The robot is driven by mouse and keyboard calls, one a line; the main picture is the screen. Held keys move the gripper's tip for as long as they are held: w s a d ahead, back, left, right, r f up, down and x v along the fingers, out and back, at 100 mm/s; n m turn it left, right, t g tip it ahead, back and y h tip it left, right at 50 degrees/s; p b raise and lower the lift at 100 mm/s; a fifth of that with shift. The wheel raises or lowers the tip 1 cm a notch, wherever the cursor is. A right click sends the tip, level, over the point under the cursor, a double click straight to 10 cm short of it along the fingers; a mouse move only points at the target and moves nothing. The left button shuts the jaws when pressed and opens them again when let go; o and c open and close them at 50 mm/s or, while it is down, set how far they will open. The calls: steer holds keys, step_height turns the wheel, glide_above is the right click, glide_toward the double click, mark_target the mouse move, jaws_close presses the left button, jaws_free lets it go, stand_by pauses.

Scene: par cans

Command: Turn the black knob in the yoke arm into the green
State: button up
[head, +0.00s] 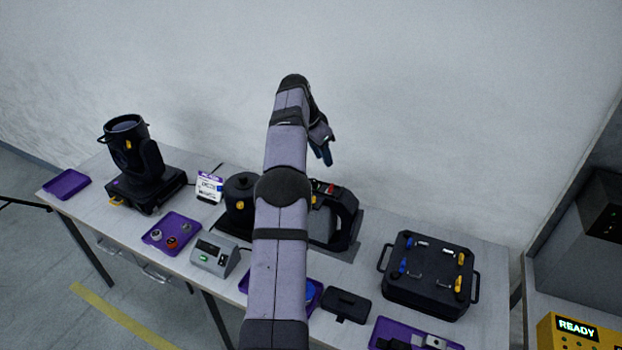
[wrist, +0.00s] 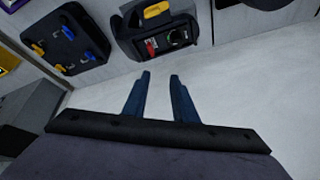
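The yoke arm (wrist: 134,42) is a black housing at the top of the wrist view. A yellow handle (wrist: 157,9), a red part (wrist: 151,47) and a small round black knob (wrist: 173,37) are on it, with a bit of green (wrist: 184,33) beside the knob. The knob's exact angle is too small to tell. In the head view the yoke (head: 352,217) stands on the table, partly hidden by my arm. My gripper (wrist: 160,77) is open and empty, its two blue fingers apart and clear of the yoke. In the head view my gripper (head: 323,153) hangs above and behind the yoke.
A black case (head: 425,275) with blue and yellow latches stands right of the yoke. A black round head (head: 240,200), a grey tester box (head: 214,257) and a purple tray (head: 171,234) lie to the left. A complete moving-head lamp (head: 147,180) stands farther left.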

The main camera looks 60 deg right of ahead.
steer(key=shift+w+a+f+n+t, duration=0.25)
steer(key=shift+w+f+n+t, duration=0.3)
steer(key=shift+n, duration=1.15)
steer(key=shift+w+a+f+n+t, duration=0.35)
steer(key=shift+f+n, duration=0.4)
steer(key=shift+n, duration=0.95)
steer(key=shift+w+a+f+n+t, duration=0.15)
steer(key=shift+w+f+n+t, duration=0.4)
steer(key=shift+n, duration=1.15)
steer(key=shift+f, duration=0.15)
steer(key=shift+p+x, duration=1.85)
steer(key=shift+x, duration=1.7)
steer(key=shift+s+a+f, duration=0.1)
steer(key=shift+s, duration=0.05)
jaws_close()
